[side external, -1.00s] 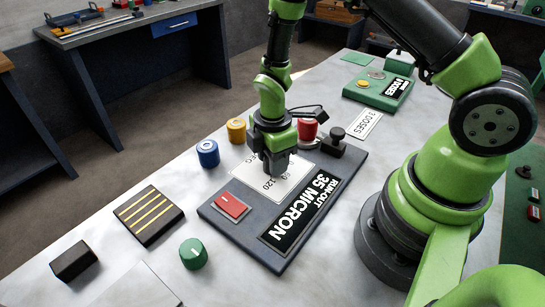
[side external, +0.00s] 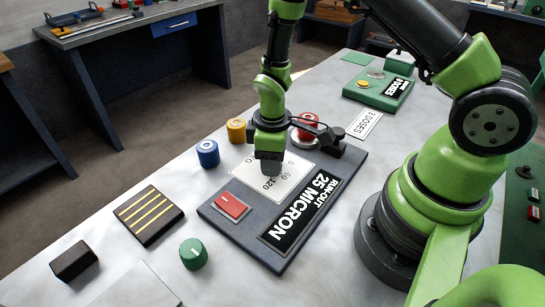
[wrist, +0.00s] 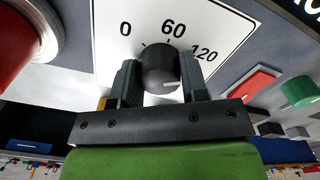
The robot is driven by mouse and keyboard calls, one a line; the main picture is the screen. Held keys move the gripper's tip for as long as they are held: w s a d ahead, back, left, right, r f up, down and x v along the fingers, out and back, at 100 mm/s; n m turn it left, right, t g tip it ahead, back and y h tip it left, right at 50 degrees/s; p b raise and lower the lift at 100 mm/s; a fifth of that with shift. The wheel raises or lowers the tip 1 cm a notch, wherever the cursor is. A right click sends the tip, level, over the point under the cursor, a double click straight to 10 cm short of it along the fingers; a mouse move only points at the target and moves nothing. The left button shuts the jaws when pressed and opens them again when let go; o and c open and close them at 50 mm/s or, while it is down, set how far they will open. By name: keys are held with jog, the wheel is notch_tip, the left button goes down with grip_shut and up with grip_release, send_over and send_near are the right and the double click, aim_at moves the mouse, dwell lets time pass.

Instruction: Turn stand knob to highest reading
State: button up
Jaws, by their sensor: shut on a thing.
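The stand is a dark grey board (side external: 228,218) on the table, with a white dial plate (side external: 290,186) marked 0, 60 and 120. The dark knob (wrist: 160,68) shows in the wrist view in front of the plate, and its white pointer mark points right, to about 120 or past it. My gripper (wrist: 160,85) is shut on the knob, one finger on each side. In the side view my gripper (side external: 268,165) hides most of the knob. The stand's display (side external: 303,208) reads "RUN-OUT 25 MICRON".
A red rocker switch (side external: 231,206) sits on the board near the knob. A red round button (side external: 307,126) and a black fitting (side external: 338,138) stand behind it. Blue (side external: 208,153), yellow (side external: 236,130) and green (side external: 193,253) pieces stand beside the board.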

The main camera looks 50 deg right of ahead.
dwell(0.4)
jog(key=o, duration=0.9)
jog(key=shift+r, duration=0.1)
notch_tip(320, 180, up, 10)
jog(key=shift+f, duration=0.1)
